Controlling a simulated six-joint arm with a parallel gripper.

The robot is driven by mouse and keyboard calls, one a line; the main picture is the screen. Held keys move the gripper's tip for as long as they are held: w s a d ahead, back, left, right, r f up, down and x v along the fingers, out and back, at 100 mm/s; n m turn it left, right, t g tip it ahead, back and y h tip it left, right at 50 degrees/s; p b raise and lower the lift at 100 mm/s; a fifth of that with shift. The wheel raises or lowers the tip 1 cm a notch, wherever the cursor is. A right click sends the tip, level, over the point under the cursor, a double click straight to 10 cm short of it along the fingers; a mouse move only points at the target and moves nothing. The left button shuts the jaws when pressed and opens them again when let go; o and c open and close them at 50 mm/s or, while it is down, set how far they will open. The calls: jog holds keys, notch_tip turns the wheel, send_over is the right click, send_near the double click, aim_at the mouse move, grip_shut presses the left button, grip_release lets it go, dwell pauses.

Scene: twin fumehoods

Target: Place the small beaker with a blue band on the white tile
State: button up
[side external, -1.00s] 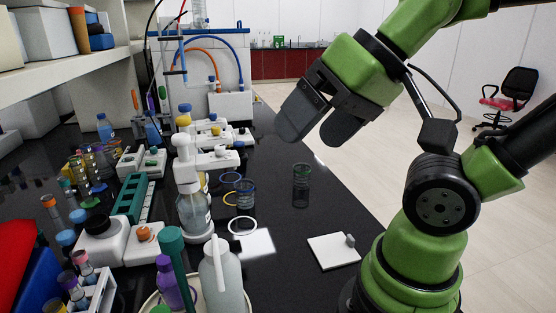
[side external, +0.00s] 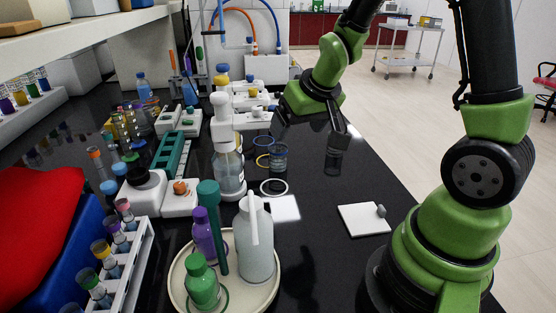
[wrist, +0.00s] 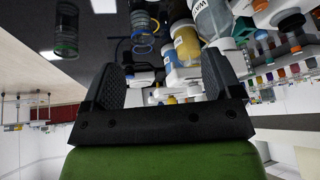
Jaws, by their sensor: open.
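The small beaker with a blue band (side external: 278,158) stands upright on the black bench, beside a yellow ring. It also shows in the wrist view (wrist: 143,32). The white tile (side external: 285,208) lies flat on the bench, nearer the camera than the beaker and partly behind the wash bottle. My gripper (side external: 312,124) is open and empty, above and beyond the beakers in the side view. In the wrist view its two fingers (wrist: 163,82) are apart with nothing gripped between them.
A similar beaker with a green band (side external: 333,160) stands to the right, near my right finger in the picture. A white plate with a knob (side external: 362,219) lies nearer the bench edge. A glass bottle (side external: 229,165) and wash bottle (side external: 255,250) stand left and in front.

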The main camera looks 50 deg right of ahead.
aim_at(278, 154)
jog(key=shift+g, duration=0.5)
jog(key=d+f, duration=0.1)
jog(key=f, duration=0.3)
jog(key=d+f, duration=0.2)
jog(key=f, duration=0.3)
jog(key=d+f, duration=0.1)
jog(key=f, duration=0.3)
jog(key=shift+w+d+f, duration=0.1)
jog(key=shift+d+f, duration=0.3)
jog(key=w+d, duration=0.1)
jog(key=w, duration=0.1)
jog(key=w+d, duration=0.1)
jog(key=w, duration=0.2)
jog(key=w+d, duration=0.1)
jog(key=w, duration=0.2)
jog(key=shift+w+d, duration=0.15)
jog(key=shift+d, duration=0.1)
jog(key=w, duration=0.1)
jog(key=w+d, duration=0.1)
jog(key=shift+w+f, duration=0.1)
jog(key=shift+w, duration=0.3)
jog(key=shift+x, duration=1.4)
jog(key=shift+s+d, duration=0.1)
jog(key=shift+c, duration=0.2)
jog(key=c, duration=1.1)
jog(key=shift+o, duration=0.2)
